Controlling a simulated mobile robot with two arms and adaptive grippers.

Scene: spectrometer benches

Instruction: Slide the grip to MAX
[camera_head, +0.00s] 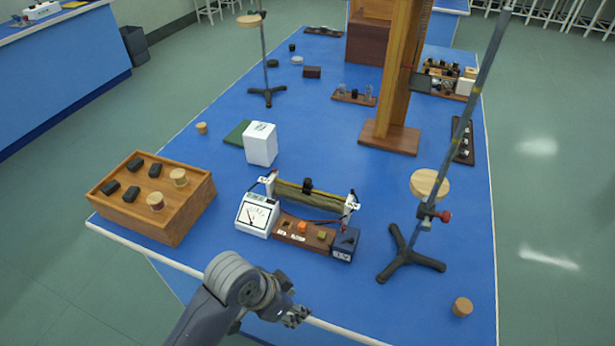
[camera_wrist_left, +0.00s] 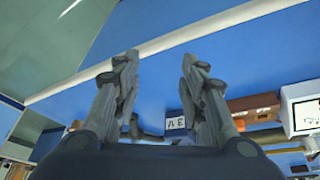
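A slide rheostat (camera_head: 325,199) with a ribbed, brownish coil lies across the blue bench behind the meter. Its black sliding grip (camera_head: 308,186) sits near the middle of the top rod. No MAX mark is readable. My left gripper (camera_head: 294,312) is at the bench's front edge, in front of the rheostat and apart from it. In the left wrist view its fingers (camera_wrist_left: 160,75) are spread with nothing between them. The grip cannot be made out in that view. My right gripper is not in view.
A white meter (camera_head: 257,215), a brown switch board (camera_head: 303,233) and a dark blue box (camera_head: 344,245) stand between gripper and rheostat. A wooden box (camera_head: 170,222) is at left, a tripod stand (camera_head: 410,262) at right. A white block (camera_head: 261,145) stands behind.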

